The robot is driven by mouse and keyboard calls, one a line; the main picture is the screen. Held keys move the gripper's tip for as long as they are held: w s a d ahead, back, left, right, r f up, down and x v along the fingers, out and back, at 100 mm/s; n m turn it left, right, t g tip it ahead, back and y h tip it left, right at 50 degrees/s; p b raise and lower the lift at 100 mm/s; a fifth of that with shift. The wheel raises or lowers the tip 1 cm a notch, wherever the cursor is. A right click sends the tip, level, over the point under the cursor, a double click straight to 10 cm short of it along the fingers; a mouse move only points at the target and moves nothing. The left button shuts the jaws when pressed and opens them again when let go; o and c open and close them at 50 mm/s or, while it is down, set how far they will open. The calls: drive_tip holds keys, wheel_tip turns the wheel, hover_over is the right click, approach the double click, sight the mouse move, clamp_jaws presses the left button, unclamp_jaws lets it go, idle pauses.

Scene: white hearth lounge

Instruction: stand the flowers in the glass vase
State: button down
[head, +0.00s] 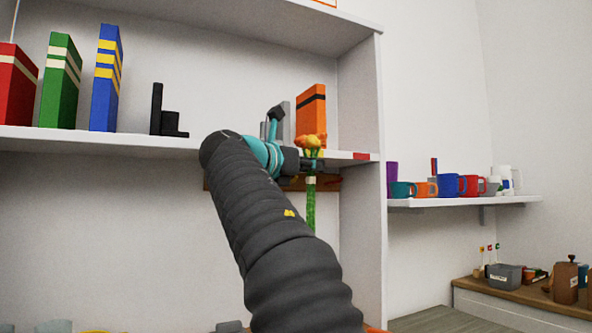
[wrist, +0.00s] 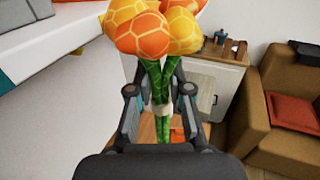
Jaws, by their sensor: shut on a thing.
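The flowers (head: 310,203) have orange and yellow blooms on green stems with a pale band. My gripper (head: 304,165) is shut on the stems just below the blooms and holds the bunch roughly upright, stems hanging down, in front of the white shelf unit. In the wrist view the blooms (wrist: 150,28) fill the top middle, and the stems pass between the fingers of my gripper (wrist: 152,95). I cannot make out the glass vase in either view.
The white shelf (head: 90,140) carries red, green and blue books (head: 104,80), a black bookend (head: 162,115) and an orange book (head: 311,108). Several mugs (head: 445,185) stand on a wall shelf (head: 470,201) at right. The wrist view shows a brown armchair (wrist: 280,105) at right.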

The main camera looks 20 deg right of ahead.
sight(307, 196)
drive_tip(key=shift+w+f+b, duration=0.2)
drive_tip(key=shift+f+b, duration=0.45)
drive_tip(key=shift+f, duration=1.45)
wheel_tip(307, 196, down, 2)
drive_tip(key=b, duration=0.2)
drive_tip(key=shift+f+b, duration=0.15)
drive_tip(key=shift+b, duration=0.25)
drive_tip(key=shift+f+b, duration=3.25)
drive_tip(key=shift+f, duration=1.8)
drive_tip(key=c, duration=1)
unclamp_jaws()
drive_tip(key=shift+a, duration=0.1)
